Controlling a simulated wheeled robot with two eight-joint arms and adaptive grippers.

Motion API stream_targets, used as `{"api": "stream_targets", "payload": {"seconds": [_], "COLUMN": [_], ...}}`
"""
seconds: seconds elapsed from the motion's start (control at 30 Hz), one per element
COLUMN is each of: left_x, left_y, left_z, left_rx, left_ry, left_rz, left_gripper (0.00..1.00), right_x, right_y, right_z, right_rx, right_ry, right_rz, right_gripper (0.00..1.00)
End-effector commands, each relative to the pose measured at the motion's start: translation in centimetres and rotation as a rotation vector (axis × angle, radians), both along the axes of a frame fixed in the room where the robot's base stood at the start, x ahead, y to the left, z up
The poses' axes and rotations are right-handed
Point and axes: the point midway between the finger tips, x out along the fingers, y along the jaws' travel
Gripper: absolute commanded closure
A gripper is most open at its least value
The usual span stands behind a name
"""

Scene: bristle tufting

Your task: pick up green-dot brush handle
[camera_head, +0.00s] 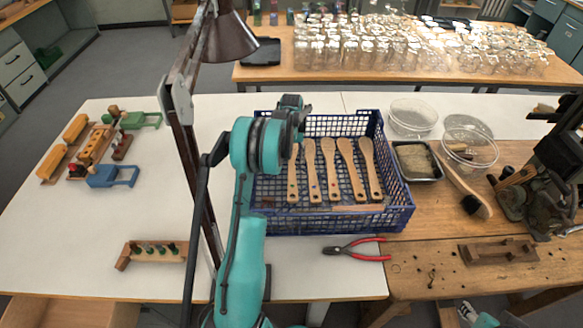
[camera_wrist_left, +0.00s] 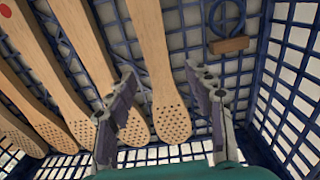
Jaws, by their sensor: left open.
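Several wooden brush handles lie side by side in a blue plastic crate (camera_head: 330,222), small dots near their front ends. Which dot is green cannot be made out. My left gripper (camera_head: 291,108) is over the crate's back left part. In the left wrist view my open left gripper (camera_wrist_left: 160,75) has its fingers either side of a handle (camera_wrist_left: 155,70) with a perforated wide end. This appears to be the leftmost handle (camera_head: 293,175) of the head view. Its dot is out of the wrist view. A handle with a red dot (camera_wrist_left: 5,11) lies further left there.
Red-handled pliers (camera_head: 355,249) lie in front of the crate. A dark lamp (camera_head: 229,38) and its post (camera_head: 187,130) stand close left of my arm. A small tray (camera_head: 417,160) and glass bowls are right of the crate. A small wooden block (camera_wrist_left: 229,45) shows near the crate wall.

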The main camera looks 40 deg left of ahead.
Motion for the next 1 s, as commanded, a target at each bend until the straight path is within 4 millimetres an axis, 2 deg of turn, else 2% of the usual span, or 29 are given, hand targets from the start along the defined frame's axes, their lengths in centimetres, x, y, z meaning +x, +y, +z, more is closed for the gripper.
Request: {"api": "stream_targets", "payload": {"seconds": [0.03,0.1,0.3,0.33,0.5,0.53,0.83,1.0], "left_x": [0.0,0.0,0.0,0.0,0.0,0.0,0.0,0.0], "left_y": [0.0,0.0,0.0,0.0,0.0,0.0,0.0,0.0], "left_z": [-1.1,-1.6,-1.6,-1.6,-1.6,-1.6,-1.5,-0.5], "left_rx": [0.000,0.000,0.000,0.000,0.000,0.000,0.001,0.001], "left_ry": [0.000,0.000,0.000,0.000,0.000,0.000,-0.001,-0.001], "left_rz": [0.000,0.000,0.000,0.000,0.000,0.000,0.000,0.000], "left_gripper": [0.47,0.47,0.47,0.50,0.95,1.00,1.00,1.00], "right_x": [0.0,0.0,0.0,0.0,0.0,0.0,0.0,0.0], "right_y": [0.0,0.0,0.0,0.0,0.0,0.0,0.0,0.0], "right_z": [-0.5,-0.7,-0.5,-0.5,-0.5,-0.5,-0.5,0.0], "right_rx": [0.000,0.000,0.000,0.000,0.000,0.000,0.000,0.000], "right_ry": [0.000,0.000,0.000,0.000,0.000,0.000,0.000,0.000], "right_rz": [0.000,0.000,0.000,0.000,0.000,0.000,0.000,0.000], "right_gripper": [0.60,0.60,0.60,0.60,0.60,0.60,0.60,0.60]}}
